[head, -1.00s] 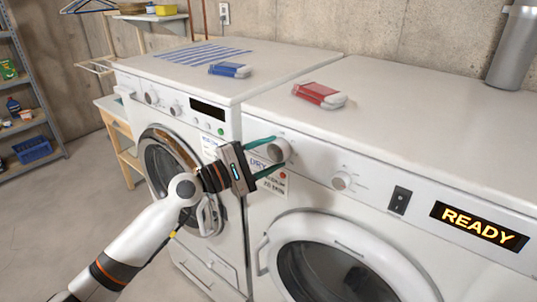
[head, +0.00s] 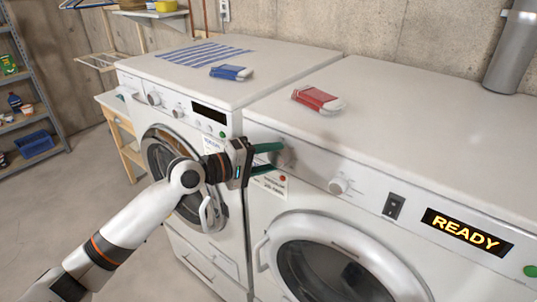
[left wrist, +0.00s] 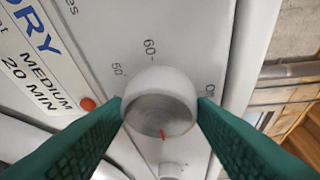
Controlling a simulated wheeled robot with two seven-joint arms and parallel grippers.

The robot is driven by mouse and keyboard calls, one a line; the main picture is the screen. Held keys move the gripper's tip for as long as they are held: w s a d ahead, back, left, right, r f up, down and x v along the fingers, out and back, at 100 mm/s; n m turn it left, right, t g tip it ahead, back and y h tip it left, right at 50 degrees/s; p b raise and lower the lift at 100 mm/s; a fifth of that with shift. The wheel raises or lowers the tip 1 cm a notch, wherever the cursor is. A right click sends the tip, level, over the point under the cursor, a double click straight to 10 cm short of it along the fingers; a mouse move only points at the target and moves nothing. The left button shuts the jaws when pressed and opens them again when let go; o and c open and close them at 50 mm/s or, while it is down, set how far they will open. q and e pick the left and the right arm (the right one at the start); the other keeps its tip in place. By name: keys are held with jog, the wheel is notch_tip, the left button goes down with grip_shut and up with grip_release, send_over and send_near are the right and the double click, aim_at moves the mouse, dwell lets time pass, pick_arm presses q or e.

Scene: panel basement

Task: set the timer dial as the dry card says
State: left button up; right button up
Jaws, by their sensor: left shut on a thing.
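The timer dial (head: 287,158) is a round white knob at the left end of the right machine's front panel. My left gripper (head: 272,158) is shut on it. In the left wrist view the green fingers press on both sides of the dial (left wrist: 160,105). Its red mark points toward the bottom of that picture, away from the printed 60 and 50. The dry card (left wrist: 38,62) shows "DRY", "MEDIUM" and "20 MIN", partly cut off; in the head view it sits below the dial (head: 270,184), partly behind the gripper. My right gripper is out of view.
A second knob (head: 340,186), a black switch (head: 394,206) and a display (head: 466,232) reading "READY" are on the same panel.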

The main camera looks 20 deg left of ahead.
pick_arm(q)
jog(key=shift+f, duration=0.15)
dwell(0.3)
jog(key=o, duration=1)
jog(key=shift+c, duration=0.2)
jog(key=b+v, duration=0.5)
jog(key=v, duration=0.7)
